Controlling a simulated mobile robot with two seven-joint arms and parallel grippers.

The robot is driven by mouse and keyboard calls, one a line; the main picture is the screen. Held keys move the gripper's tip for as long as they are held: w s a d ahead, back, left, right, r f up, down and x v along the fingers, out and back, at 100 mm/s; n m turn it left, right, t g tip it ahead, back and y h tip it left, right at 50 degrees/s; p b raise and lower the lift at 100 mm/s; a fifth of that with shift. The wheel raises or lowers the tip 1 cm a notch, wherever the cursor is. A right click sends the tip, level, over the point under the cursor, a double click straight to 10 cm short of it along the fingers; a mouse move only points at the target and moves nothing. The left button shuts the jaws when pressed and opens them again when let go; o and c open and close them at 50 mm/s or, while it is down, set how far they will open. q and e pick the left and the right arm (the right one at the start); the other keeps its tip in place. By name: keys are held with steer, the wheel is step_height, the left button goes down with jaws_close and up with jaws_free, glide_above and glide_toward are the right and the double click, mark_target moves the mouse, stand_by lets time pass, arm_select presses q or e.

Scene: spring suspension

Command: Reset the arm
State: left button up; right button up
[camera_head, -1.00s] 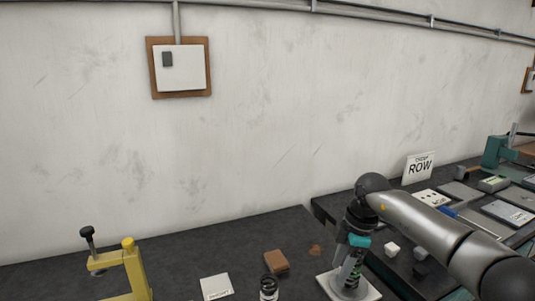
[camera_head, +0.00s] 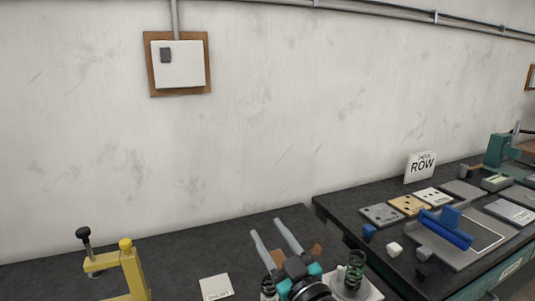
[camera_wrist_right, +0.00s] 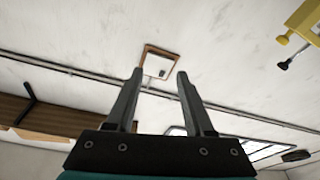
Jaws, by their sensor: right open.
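My right gripper (camera_head: 266,226) is at the bottom middle of the head view. Its two grey fingers point up and away, spread apart with nothing between them. In the right wrist view the gripper (camera_wrist_right: 160,74) also shows open and empty, with the wall behind it. A coil spring with green inside (camera_head: 353,272) stands upright on a pale base plate (camera_head: 372,291), just right of the gripper and apart from its fingers. A small dark spring (camera_head: 268,287) shows at the bottom edge, left of the wrist. My left gripper is not in view.
A yellow clamp (camera_head: 130,270) stands at the left of the dark bench, near a white card (camera_head: 215,287). A brown block is partly hidden behind the fingers.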

steer(key=s+d+f+m+g+h, duration=0.6)
steer(key=s+d+f+m+h, duration=0.3)
steer(key=d+f, duration=0.5)
steer(key=s+d+f+n+g, duration=0.1)
steer(key=s+f+g, duration=0.3)
steer(key=s, duration=0.7)
steer(key=s+d+f+n+g, duration=0.1)
steer(key=s+f+g, duration=0.35)
steer(key=s, duration=0.65)
step_height(320, 180, down, 28)
steer(key=s+r+g+b, duration=0.1)
steer(key=s+g+b, duration=0.1)
steer(key=b, duration=0.3)
arm_select(q)
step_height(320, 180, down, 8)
steer(key=b, duration=0.3)
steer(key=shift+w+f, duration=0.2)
arm_select(e)
steer(key=s+d+f, duration=0.2)
steer(key=s+f, duration=1.3)
steer(key=f, duration=0.1)
steer(key=shift+f+n+g, duration=0.35)
steer(key=shift+n, duration=0.05)
